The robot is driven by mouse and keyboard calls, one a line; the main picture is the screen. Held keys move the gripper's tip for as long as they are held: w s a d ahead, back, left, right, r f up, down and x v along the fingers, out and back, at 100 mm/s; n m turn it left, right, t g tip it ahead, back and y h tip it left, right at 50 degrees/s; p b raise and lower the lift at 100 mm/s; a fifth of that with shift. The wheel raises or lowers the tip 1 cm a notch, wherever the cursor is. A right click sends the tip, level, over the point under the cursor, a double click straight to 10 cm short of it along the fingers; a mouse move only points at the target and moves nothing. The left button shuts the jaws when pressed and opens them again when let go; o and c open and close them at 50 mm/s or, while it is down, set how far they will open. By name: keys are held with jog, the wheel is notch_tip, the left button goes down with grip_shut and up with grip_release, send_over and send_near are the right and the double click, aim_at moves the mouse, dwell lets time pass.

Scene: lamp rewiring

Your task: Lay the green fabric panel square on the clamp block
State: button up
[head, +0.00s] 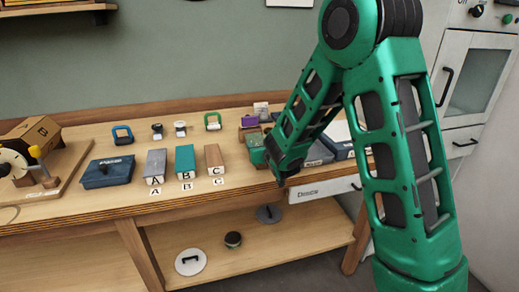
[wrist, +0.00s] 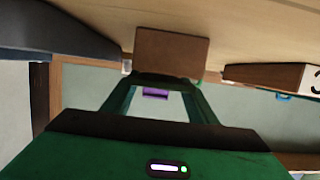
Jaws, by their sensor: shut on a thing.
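My gripper (head: 268,150) is low over the right part of the bench, partly hidden by my own arm. It is shut on a muted green piece, which I take to be the green fabric panel (head: 256,149). In the wrist view only a dark green edge (wrist: 165,77) shows at the fingertips. A brown block (wrist: 170,53), possibly the clamp block, shows just beyond the fingertips; I cannot tell whether the panel touches it. In the head view a purple piece (head: 248,122) shows behind the green piece.
Grey block A (head: 156,163), teal block B (head: 185,159) and brown block C (head: 214,158) stand left of my gripper. A dark blue box (head: 108,172) is further left. Several small handled tools stand behind the blocks. Grey and blue cases (head: 318,153) lie close on the right.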

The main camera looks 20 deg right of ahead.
jog(key=shift+f, duration=0.4)
jog(key=o, duration=1)
